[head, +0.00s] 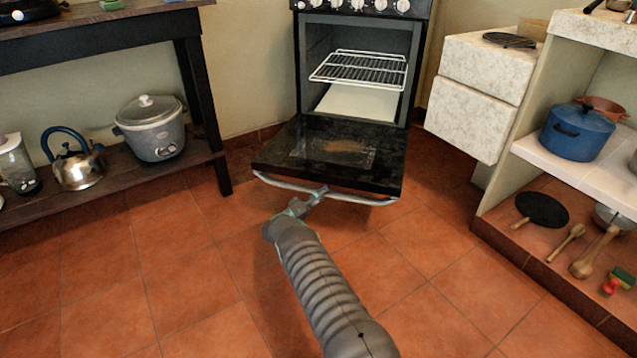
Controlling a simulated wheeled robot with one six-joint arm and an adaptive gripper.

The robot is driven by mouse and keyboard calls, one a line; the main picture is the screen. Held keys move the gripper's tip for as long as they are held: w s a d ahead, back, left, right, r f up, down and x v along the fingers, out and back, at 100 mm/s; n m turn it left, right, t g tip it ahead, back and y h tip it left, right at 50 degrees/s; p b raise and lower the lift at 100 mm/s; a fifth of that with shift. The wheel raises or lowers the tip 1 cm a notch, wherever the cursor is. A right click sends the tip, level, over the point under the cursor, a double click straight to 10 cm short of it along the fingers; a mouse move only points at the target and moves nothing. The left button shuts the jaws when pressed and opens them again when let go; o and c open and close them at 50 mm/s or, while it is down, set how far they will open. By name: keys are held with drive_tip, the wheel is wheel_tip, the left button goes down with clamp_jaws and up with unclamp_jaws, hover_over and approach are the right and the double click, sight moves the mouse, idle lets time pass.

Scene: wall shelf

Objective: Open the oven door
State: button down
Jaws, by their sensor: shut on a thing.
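The oven (301,58) stands at the back centre, its cavity in full view with a wire rack (360,68) inside. Its black door (275,152) is swung down and lies about flat in front of the cavity. A silver bar handle (367,199) runs along the door's front edge. My gripper (318,192) is at the handle, left of its middle, and is shut on it. My grey arm reaches up to it from the bottom of the picture. The exact finger contact is small in this view.
A dark table (190,75) on the left holds a slow cooker (155,130) and kettle (78,165) on its lower shelf. White drawers (470,115) and a shelf with a blue pot (577,133) stand right. The tiled floor (190,270) around my arm is clear.

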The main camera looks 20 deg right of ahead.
drive_tip(key=shift+d+f, duration=0.1)
drive_tip(key=shift+d, duration=0.1)
drive_tip(key=c, duration=1.2)
unclamp_jaws()
drive_tip(key=shift+c, duration=0.2)
drive_tip(key=o, duration=0.3)
drive_tip(key=shift+d, duration=0.2)
drive_tip(key=shift+w+a, duration=0.1)
drive_tip(key=shift+a, duration=0.25)
drive_tip(key=v, duration=1.2)
drive_tip(key=shift+d, duration=0.1)
